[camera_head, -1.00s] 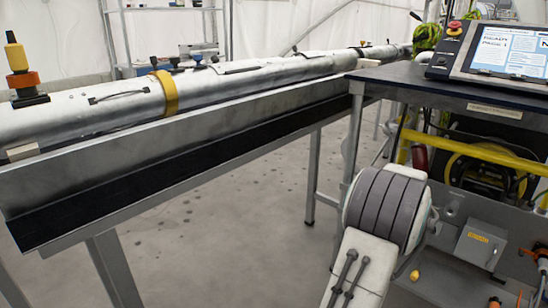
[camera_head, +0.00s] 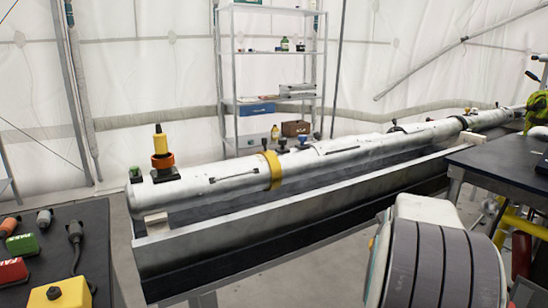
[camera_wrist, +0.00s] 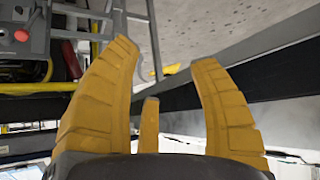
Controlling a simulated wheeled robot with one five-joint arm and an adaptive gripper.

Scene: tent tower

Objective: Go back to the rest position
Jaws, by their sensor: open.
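My gripper (camera_wrist: 165,62) shows in the wrist view with its yellow fingers spread wide. Nothing is between the fingers. The wrist view looks tilted, with grey floor at the top and a dark beam crossing at the right. In the head view the gripper is out of frame. Only a thick part of my arm (camera_head: 440,255), white with dark bands, shows at the lower right.
A long silver tube (camera_head: 335,155) with a yellow ring lies on a metal trough stand (camera_head: 290,215). A dark table (camera_head: 95,235) with tools is at the left, another dark table (camera_head: 500,165) at the right. Metal shelves (camera_head: 228,80) stand behind.

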